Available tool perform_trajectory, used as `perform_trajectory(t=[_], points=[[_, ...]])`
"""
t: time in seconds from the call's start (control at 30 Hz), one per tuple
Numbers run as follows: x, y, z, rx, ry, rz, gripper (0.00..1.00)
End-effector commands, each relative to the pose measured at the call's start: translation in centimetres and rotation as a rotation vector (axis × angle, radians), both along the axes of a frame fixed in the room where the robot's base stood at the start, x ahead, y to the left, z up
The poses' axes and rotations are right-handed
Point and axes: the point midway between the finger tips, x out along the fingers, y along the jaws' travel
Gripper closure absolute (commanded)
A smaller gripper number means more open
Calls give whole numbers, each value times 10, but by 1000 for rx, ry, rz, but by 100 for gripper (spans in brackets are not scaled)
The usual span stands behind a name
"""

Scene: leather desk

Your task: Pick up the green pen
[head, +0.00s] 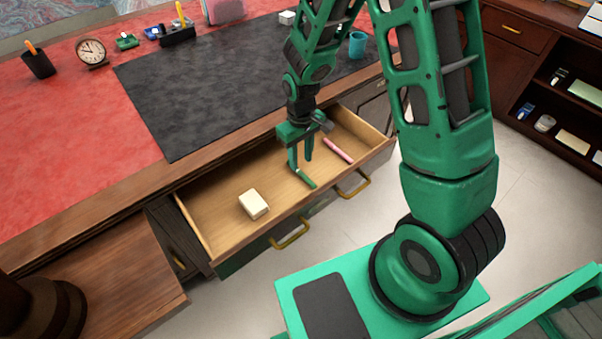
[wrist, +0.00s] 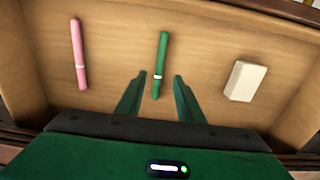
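The green pen (head: 306,179) lies in the open wooden drawer (head: 220,206), between a pink pen and a white block. In the wrist view the green pen (wrist: 161,62) has a pale band near its lower end, which reaches between my fingertips. My gripper (head: 301,164) points down over the drawer and is green like the pen. In the wrist view my gripper (wrist: 158,85) is open, with its two fingers apart on either side of the pen's lower end. A gap shows between each finger and the pen. How high the fingertips are above the drawer floor is hard to tell.
The pink pen (head: 337,150) lies to the right in the drawer, and the white block (head: 253,204) to the left. The drawer walls surround them. The desk top behind holds a black mat (head: 215,85), a clock (head: 91,52) and a pen cup (head: 39,64).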

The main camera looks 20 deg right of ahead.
Motion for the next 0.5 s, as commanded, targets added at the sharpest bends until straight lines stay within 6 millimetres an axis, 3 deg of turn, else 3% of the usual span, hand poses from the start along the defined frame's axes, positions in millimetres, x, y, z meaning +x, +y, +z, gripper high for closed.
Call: perform_trajectory(t=[0.5], points=[[-6,-4,-51,0,0,0,66]])
